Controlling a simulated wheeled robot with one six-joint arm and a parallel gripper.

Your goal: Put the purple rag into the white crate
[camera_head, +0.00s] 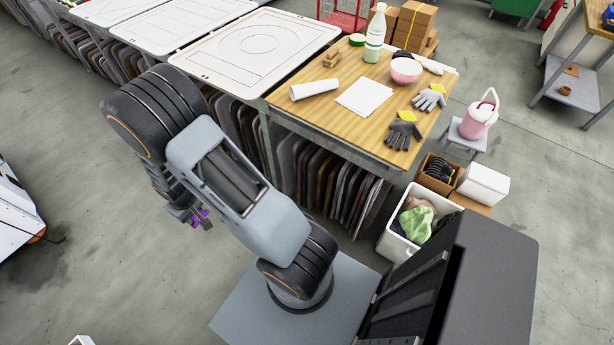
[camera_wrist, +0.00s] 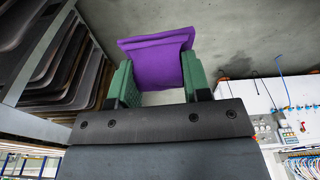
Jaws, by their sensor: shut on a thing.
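My gripper (camera_wrist: 155,85) is shut on the purple rag (camera_wrist: 158,50), which spreads out between and beyond its green fingers in the wrist view. In the head view the gripper (camera_head: 193,216) hangs at the left beside my arm, and only a small bit of the purple rag (camera_head: 203,213) shows. The white crate (camera_head: 396,247) stands on the floor at the right, beside the table's end. It holds a green cloth and other cloths. The gripper is far to the left of it, with my arm between them.
A wooden-topped table (camera_head: 385,122) carries a bottle, a pink bowl, gloves and paper. A brown box (camera_head: 437,174) and a white box (camera_head: 483,183) stand behind the crate. A pink bucket (camera_head: 478,118) sits on a stool. Racked panels (camera_head: 330,180) fill the space under the table.

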